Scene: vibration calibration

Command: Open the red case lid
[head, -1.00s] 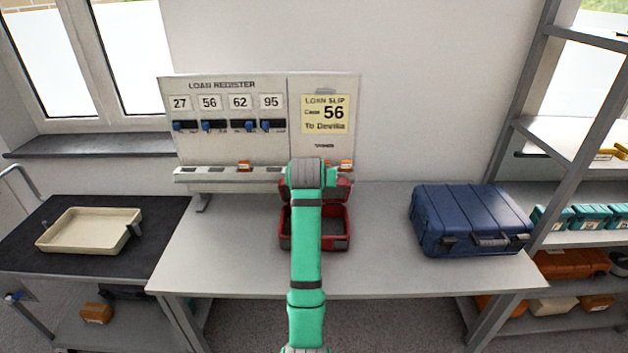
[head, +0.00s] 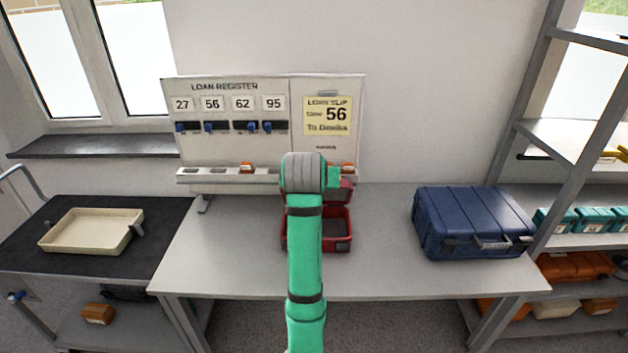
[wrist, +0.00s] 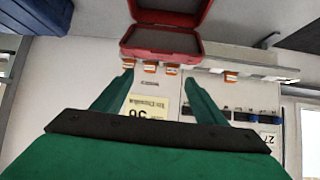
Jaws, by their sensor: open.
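The red case (head: 349,243) sits on the grey table, partly hidden behind my arm in the head view. It is open: its lid (head: 346,193) stands raised at the back, toward the board. In the wrist view the lid (wrist: 190,50) shows its dark inside, with part of the case body (wrist: 140,15) at the top edge. My gripper (wrist: 158,76) is open and empty, its two green fingers spread apart. The fingertips appear apart from the lid. In the head view my arm hides the fingers.
The loan register board (head: 230,150) stands behind the case, with small orange-tagged pieces (head: 247,168) on its ledge. A blue case (head: 465,220) is at the table's right. A beige tray (head: 75,245) lies on the black surface at left. The table (head: 380,275) is clear between the cases.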

